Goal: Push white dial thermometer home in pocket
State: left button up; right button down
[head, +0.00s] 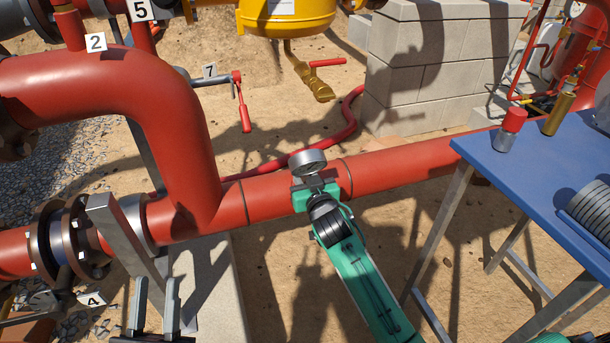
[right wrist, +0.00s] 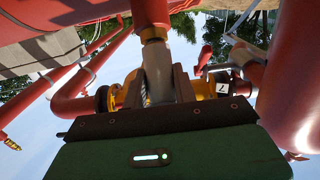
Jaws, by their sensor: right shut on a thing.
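The white dial thermometer (head: 308,160) stands above the long red pipe (head: 385,168), its round head tilted so the dial is seen nearly edge-on. My right gripper (head: 317,187) is shut on it just below the head and hides most of its stem. In the right wrist view, which is upside down, the fingers (right wrist: 170,88) flank a grey stem. That stem meets a brass pocket (right wrist: 153,33) on a red stub of pipe; how deep it sits I cannot tell. My left gripper (head: 153,315) is at the lower left, fingers apart and empty.
A blue table (head: 530,165) at right holds a red-capped container (head: 510,130), a brass cylinder (head: 558,115) and a grey coil (head: 592,208). A red elbow pipe (head: 150,90), flanges and a red-handled valve (head: 243,105) lie left. A block wall (head: 420,65) stands behind.

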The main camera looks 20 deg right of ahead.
jog(key=shift+w+f, duration=0.1)
jog(key=c, duration=0.6)
grip_release()
jog(key=shift+o, duration=0.2)
jog(key=s+p, duration=0.3)
jog(key=s, duration=0.4)
jog(key=shift+p, duration=0.35)
jog(key=shift+d, duration=0.1)
